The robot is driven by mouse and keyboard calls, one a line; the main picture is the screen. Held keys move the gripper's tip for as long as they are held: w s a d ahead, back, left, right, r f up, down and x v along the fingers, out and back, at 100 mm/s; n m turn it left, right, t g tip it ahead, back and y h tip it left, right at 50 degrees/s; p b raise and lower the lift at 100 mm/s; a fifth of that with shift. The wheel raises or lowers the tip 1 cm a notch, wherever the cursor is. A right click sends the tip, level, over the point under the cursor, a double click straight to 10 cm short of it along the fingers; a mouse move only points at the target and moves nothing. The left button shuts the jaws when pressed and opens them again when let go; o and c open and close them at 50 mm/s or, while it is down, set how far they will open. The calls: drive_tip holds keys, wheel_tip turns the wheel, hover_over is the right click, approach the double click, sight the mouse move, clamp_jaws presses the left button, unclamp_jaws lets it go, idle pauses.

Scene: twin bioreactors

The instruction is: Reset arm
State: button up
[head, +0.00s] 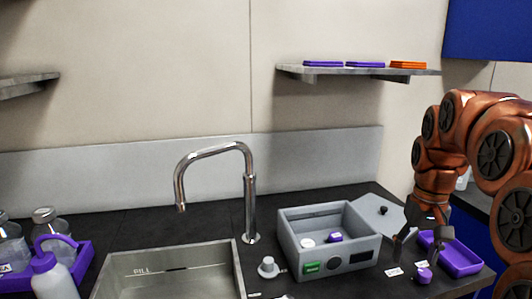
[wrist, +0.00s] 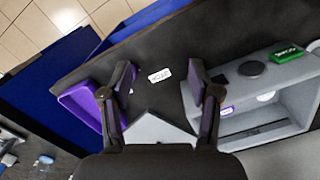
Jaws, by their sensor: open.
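My copper-coloured arm comes in from the right in the head view, with my gripper (head: 422,243) pointing down over the counter, between the grey box and the purple tray. In the wrist view my gripper (wrist: 163,92) has its two dark fingers spread apart, with nothing between them but counter and a small white label (wrist: 159,75). The grey box (head: 300,252) stands open to the left of my gripper, with a white-topped and a purple-topped item inside. The purple tray (head: 470,262) lies to the right of my gripper.
A grey lid (head: 380,212) lies behind the box. The sink (head: 170,272) and tall faucet (head: 249,190) are left. A wall shelf (head: 350,72) hangs above. Bottles stand at far left, one white with a purple top (head: 52,278).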

drive_tip(key=s+a+f+n+g, duration=0.1)
drive_tip(key=s+a+f, duration=0.3)
drive_tip(key=s, duration=0.5)
drive_tip(key=s+a+f+n, duration=0.1)
drive_tip(key=s+a+f, duration=0.4)
drive_tip(key=s, duration=0.4)
drive_tip(key=s+a+f+g, duration=0.1)
drive_tip(key=s+a+f, duration=0.3)
drive_tip(key=s, duration=0.5)
drive_tip(key=s+p+v, duration=0.2)
drive_tip(key=p+v, duration=1)
drive_tip(key=v, duration=0.1)
drive_tip(key=shift+r+t, duration=0.3)
drive_tip(key=shift+t, duration=0.1)
drive_tip(key=shift+c, duration=0.4)
